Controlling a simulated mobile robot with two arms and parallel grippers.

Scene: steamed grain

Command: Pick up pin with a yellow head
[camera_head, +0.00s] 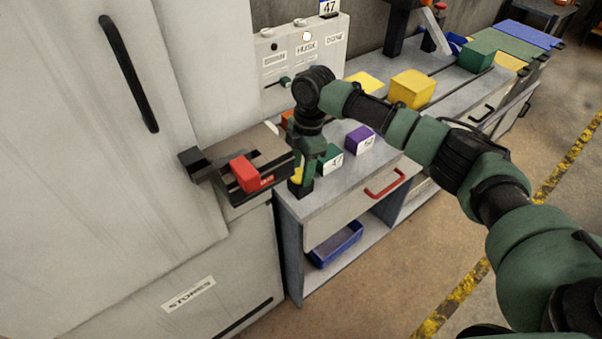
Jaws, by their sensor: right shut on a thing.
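My right arm reaches in from the right, and my right gripper (303,179) points down at the left end of the grey bench. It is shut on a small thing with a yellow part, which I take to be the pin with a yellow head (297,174). Only a bit of yellow shows between and beside the fingers; the rest of the pin is hidden. I cannot tell whether it touches the bench top. My left gripper is not in view.
A green block (329,161) and a purple block (359,139) stand right of the gripper. A box with a red block (244,173) is close on its left. A panel labelled HUSK (305,62) stands behind. The bench has a red-handled drawer (345,205).

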